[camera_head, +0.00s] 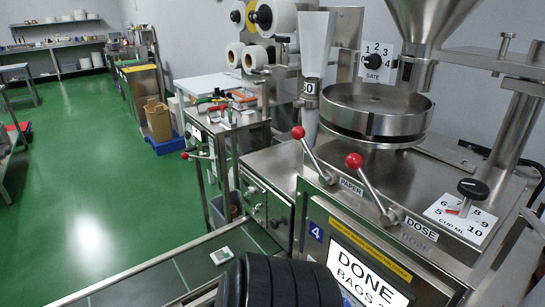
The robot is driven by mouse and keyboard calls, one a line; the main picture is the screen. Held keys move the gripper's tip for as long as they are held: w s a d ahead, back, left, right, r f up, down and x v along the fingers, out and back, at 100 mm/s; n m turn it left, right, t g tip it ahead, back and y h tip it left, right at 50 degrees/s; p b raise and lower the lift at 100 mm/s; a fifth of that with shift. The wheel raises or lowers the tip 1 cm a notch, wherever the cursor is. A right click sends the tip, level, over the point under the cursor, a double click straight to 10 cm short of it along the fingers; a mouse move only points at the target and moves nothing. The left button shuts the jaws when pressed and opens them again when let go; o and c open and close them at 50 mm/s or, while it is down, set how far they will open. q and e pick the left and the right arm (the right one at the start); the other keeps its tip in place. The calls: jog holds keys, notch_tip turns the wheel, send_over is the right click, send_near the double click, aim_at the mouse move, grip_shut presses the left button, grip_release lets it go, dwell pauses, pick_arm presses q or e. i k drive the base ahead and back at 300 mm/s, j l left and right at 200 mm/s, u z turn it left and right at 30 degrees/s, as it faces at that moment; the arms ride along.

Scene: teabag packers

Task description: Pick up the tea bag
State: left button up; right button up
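The tea bag (221,256) is a small, pale, flat square with a darker green mark. It lies on the dark green belt (185,278) at the lower middle, left of the packing machine. Nothing is seen touching it. Neither my left nor my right gripper can be made out in this view. A black, ribbed, rounded part at the bottom centre stands close to the right of the tea bag and hides part of the belt and the machine front.
The packing machine (300,225) fills the right, with a red-knobbed PAPER lever (316,158), a red-knobbed DOSE lever (372,188) and a screen (362,276) reading "DONE BAGS". A cluttered bench (228,118) stands behind the belt. The green floor (85,200) at left is largely clear.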

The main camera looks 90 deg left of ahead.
aim_at(223, 254)
jog(key=k+j+u, duration=0.1)
jog(key=u, duration=3)
